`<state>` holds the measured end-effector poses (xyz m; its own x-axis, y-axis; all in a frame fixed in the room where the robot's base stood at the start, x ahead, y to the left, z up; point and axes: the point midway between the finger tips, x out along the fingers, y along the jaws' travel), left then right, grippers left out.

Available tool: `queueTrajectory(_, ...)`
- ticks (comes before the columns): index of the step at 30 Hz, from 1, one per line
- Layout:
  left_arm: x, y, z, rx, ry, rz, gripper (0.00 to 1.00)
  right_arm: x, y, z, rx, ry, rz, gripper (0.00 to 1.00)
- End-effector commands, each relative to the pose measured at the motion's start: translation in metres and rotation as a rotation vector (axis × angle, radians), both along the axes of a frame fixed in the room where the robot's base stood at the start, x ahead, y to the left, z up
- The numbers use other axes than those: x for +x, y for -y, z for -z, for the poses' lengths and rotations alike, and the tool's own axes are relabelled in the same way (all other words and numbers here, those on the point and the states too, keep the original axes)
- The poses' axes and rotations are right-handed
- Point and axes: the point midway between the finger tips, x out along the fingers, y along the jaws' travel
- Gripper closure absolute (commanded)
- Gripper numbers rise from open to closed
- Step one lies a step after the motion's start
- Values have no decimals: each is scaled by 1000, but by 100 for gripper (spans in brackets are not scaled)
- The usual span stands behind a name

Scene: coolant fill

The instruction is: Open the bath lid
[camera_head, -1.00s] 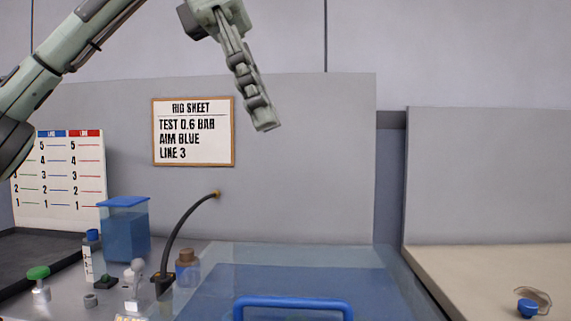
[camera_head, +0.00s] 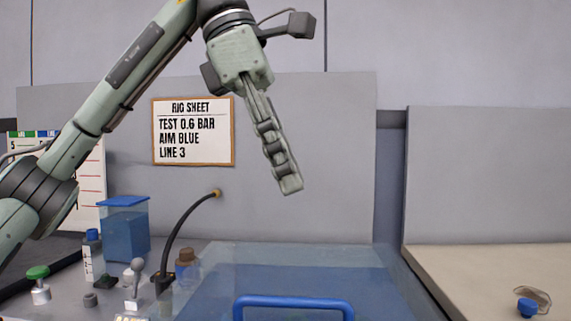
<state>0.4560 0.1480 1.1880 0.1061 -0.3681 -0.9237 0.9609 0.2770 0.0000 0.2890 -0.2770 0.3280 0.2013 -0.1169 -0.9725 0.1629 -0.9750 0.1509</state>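The bath lid (camera_head: 300,256) is a clear, bluish panel at the bottom middle of the head view. It lies flat and looks closed. A blue bar handle (camera_head: 293,302) stands at its near side, cut by the picture's lower edge. My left gripper (camera_head: 291,188) hangs from the upper left, pointing down, above and beyond the handle and apart from the lid. Its fingers are seen edge-on, one behind the other, so the gap between them is hidden. It holds nothing visible. My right gripper is out of view.
Left of the bath stand a blue-lidded tank (camera_head: 124,234), a black hose (camera_head: 177,233), a brown-capped bottle (camera_head: 186,264), a blue-capped bottle (camera_head: 93,257) and a green-topped knob (camera_head: 39,284). A beige bench (camera_head: 480,275) is at the right. A rig sheet (camera_head: 193,131) hangs behind.

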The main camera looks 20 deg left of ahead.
Motion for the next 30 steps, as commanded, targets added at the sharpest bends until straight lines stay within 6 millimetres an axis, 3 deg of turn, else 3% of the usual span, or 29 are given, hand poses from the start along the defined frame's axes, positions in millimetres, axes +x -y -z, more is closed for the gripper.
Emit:
queueTrajectory(1, 0, 0, 0, 0, 0, 0, 78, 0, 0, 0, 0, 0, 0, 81)
queueTrajectory(6, 0, 0, 0, 0, 0, 0, 99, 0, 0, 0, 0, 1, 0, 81)
queueTrajectory(19, 0, 0, 0, 0, 0, 1, 100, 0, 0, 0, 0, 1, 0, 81)
queueTrajectory(27, 0, 0, 0, 0, 0, 0, 69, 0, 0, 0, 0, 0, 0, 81)
queueTrajectory(30, 0, 0, 0, 0, 0, 0, 69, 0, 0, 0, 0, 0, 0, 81)
